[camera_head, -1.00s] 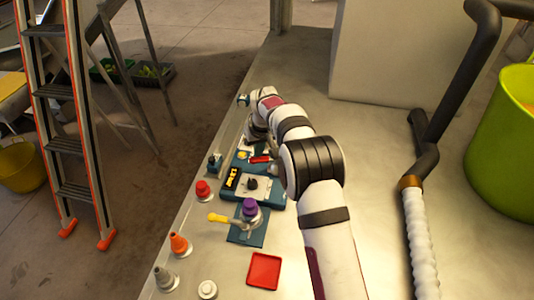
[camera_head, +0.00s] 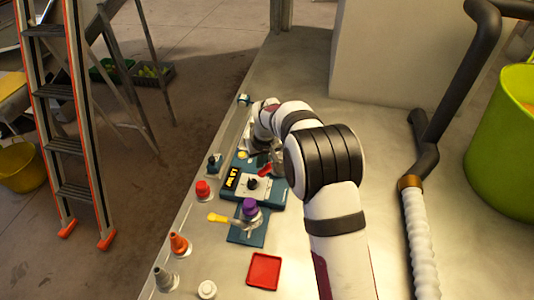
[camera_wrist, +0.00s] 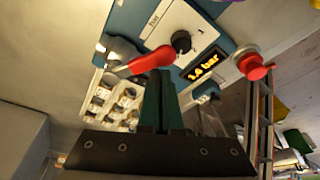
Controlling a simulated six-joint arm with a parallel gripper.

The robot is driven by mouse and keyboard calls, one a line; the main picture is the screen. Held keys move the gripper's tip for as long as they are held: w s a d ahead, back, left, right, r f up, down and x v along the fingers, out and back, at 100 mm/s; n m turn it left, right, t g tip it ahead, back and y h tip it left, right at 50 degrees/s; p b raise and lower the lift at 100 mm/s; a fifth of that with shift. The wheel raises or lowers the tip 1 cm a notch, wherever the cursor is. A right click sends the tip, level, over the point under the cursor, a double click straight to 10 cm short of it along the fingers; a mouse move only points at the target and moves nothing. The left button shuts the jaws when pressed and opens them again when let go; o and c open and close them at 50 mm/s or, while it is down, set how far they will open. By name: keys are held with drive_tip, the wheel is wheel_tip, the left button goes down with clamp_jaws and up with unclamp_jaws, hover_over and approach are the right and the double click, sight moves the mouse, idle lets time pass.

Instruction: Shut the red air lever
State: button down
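The red air lever (camera_wrist: 150,60) is on a grey valve body (camera_wrist: 118,48) at the edge of the teal unit in the wrist view. In the head view the red lever (camera_head: 265,170) shows as a small slanted bar beside the white panel. My gripper (camera_wrist: 160,80) has its two dark green fingers together with nothing visible between them. Their tips are right against or just under the lever's red handle; I cannot tell if they touch. In the head view my arm largely hides the gripper.
The teal unit (camera_head: 264,201) has a black knob (camera_wrist: 181,41) and a display (camera_wrist: 203,64) that seems to read 1.4 bar. A red button (camera_wrist: 252,67) stands beside it.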

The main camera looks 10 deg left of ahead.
sight(267, 171)
drive_tip(key=shift+s+d, duration=0.15)
drive_tip(key=shift+s, duration=0.05)
drive_tip(key=shift+s+d, duration=0.75)
drive_tip(key=shift+d, duration=0.15)
drive_tip(key=shift+d, duration=0.2)
drive_tip(key=shift+a, duration=0.45)
wheel_tip(267, 171, up, 10)
